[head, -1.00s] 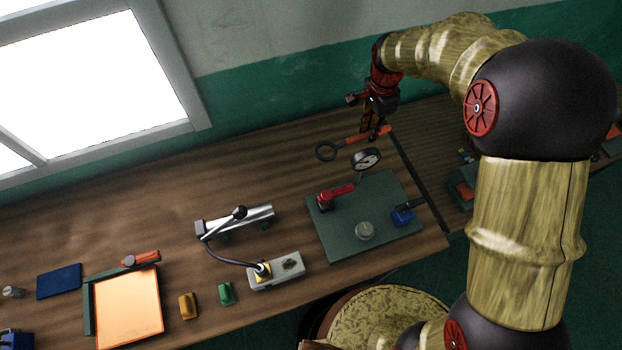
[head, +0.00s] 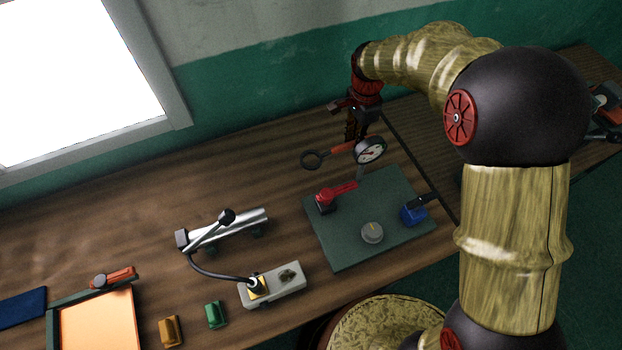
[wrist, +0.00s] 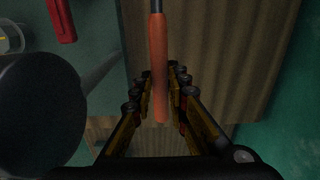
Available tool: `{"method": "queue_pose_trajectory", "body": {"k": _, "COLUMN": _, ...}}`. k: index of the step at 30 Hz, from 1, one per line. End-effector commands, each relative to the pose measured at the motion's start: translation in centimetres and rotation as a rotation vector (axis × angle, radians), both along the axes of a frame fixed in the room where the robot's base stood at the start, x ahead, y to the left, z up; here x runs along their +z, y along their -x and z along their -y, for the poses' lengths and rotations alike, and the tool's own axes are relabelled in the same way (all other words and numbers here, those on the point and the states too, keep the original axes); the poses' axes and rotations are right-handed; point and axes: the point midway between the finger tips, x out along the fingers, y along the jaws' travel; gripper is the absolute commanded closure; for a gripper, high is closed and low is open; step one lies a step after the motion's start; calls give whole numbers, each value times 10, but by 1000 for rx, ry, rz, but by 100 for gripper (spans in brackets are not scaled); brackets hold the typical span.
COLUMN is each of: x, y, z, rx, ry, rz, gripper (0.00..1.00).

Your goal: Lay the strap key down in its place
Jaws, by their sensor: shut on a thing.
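The strap key has an orange handle (head: 341,148) and a dark ring (head: 311,160) at its left end in the head view. My gripper (head: 353,138) is shut on the handle, behind the green plate and to the left of the dial gauge. In the wrist view the orange handle (wrist: 158,70) runs between the two fingers of my gripper (wrist: 160,100); the ring is out of that view. I cannot tell how far the key is above the table. No marked place for the key can be made out.
The dial gauge (head: 370,150) stands very close to the key. The green plate (head: 340,249) carries a red lever (head: 337,192), a knob (head: 372,233) and a blue part (head: 413,215). A silver rail (head: 240,226) lies left. The wooden table (head: 210,190) is clear at back left.

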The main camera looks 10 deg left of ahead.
Motion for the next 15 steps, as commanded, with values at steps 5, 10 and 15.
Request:
{"method": "queue_pose_trajectory", "body": {"k": 5, "x": 0, "y": 0, "z": 0, "rx": 0, "ry": 0, "rz": 0, "gripper": 100}}
{"method": "queue_pose_trajectory", "body": {"k": 10, "x": -18, "y": 0, "z": 0, "rx": 0, "ry": 0, "rz": -2, "gripper": 100}}
{"method": "queue_pose_trajectory", "body": {"k": 15, "x": -52, "y": 1, "z": 0, "rx": 0, "ry": 1, "rz": -3, "gripper": 100}}
